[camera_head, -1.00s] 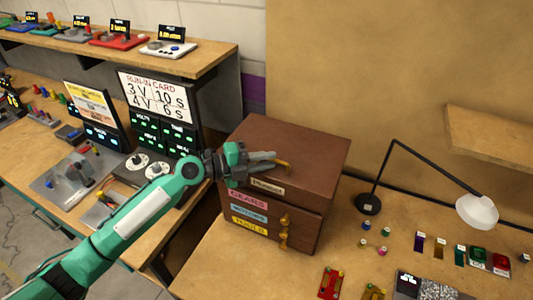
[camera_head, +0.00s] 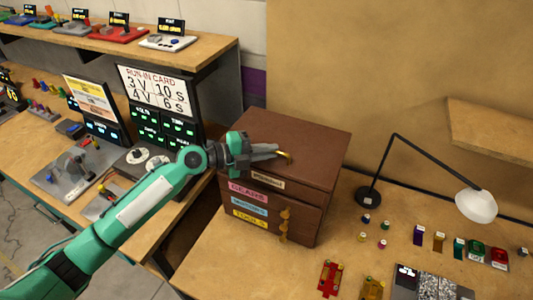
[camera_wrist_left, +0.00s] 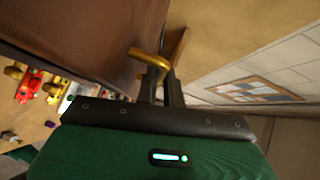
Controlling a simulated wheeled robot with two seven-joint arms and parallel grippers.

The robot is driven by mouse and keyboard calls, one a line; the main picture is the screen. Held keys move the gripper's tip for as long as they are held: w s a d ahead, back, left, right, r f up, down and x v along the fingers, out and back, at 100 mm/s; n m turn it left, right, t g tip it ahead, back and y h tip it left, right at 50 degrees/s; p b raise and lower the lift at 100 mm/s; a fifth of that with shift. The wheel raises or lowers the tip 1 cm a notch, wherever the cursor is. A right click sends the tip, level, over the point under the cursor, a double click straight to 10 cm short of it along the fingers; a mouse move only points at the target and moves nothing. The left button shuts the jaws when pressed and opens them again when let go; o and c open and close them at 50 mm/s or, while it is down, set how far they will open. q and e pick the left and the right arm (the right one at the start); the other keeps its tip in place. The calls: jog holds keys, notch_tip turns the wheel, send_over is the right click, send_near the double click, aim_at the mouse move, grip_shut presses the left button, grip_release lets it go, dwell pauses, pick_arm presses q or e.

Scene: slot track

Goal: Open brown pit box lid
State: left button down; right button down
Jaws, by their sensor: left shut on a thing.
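The brown pit box (camera_head: 262,215) stands on the bench, with labelled drawer fronts and brass pulls on its front side. Its lid (camera_head: 310,150) looks closed in the head view. A brass handle (camera_head: 286,156) sits on the lid; it also shows in the left wrist view (camera_wrist_left: 150,58). My left gripper (camera_head: 279,153) reaches over the lid from the left, its fingers shut on the brass handle. In the left wrist view the fingertips (camera_wrist_left: 160,75) close around the handle's bar. My right gripper is not in view.
A black desk lamp (camera_head: 476,205) stands right of the box. Small coloured parts and a red piece (camera_head: 330,278) lie on the bench. The run-in card board (camera_head: 155,92) stands behind my left arm. A wall shelf (camera_head: 500,135) juts out at the right.

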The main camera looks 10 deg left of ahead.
pick_arm(q)
jog(key=shift+w+r, duration=0.1)
jog(key=shift+r, duration=0.35)
jog(key=w+d+r+n+g+y+p, duration=0.2)
jog(key=w+r, duration=0.4)
jog(key=r, duration=0.4)
jog(key=shift+r+n+g+y+p, duration=0.3)
jog(key=shift+n+g+y, duration=0.2)
jog(key=shift+n+g, duration=0.35)
jog(key=c, duration=1.8)
grip_release()
jog(key=shift+d, duration=0.1)
jog(key=b+v, duration=0.6)
jog(key=v, duration=0.7)
jog(key=shift+a+r, duration=0.25)
jog(key=shift+a, duration=0.1)
